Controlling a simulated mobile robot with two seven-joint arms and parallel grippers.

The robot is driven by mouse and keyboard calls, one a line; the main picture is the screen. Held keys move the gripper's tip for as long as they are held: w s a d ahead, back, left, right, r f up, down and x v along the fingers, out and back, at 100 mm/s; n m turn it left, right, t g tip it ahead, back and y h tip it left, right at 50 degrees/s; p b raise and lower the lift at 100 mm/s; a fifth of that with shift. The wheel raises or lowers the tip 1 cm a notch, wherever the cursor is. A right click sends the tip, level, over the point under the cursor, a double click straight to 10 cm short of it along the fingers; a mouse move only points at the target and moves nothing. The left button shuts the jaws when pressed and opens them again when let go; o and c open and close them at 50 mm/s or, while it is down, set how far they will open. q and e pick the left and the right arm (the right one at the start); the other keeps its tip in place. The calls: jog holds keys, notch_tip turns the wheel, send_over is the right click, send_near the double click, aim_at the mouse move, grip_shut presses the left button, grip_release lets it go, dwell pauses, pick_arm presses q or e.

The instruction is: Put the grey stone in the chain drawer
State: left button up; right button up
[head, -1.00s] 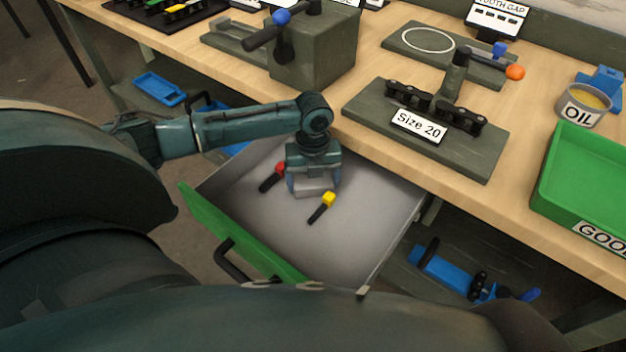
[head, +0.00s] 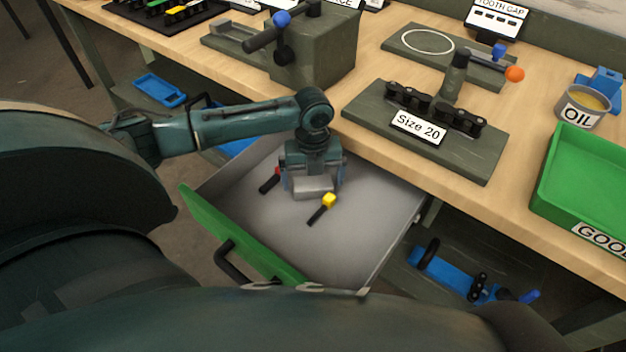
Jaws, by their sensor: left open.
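The chain drawer (head: 375,235) is pulled out under the bench, with a green front (head: 225,225) and a black handle. The grey stone (head: 313,188) shows as a pale grey block inside the drawer, towards its back left. My left gripper (head: 313,182) points down into the drawer, with its fingers open on either side of the stone. I cannot tell whether the fingers touch it. The stone's upper part is hidden by the gripper. My right gripper is out of view.
A yellow-tipped black piece (head: 322,207) and a red-tipped one (head: 269,182) lie in the drawer close to the gripper. The drawer's right side is clear. The bench edge and the Size 20 block (head: 430,135) stand just above.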

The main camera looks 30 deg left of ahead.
aim_at(313, 182)
pick_arm(q)
notch_tip(313, 182, up, 11)
jog(key=p, duration=0.1)
jog(key=shift+f, duration=0.15)
dwell(0.5)
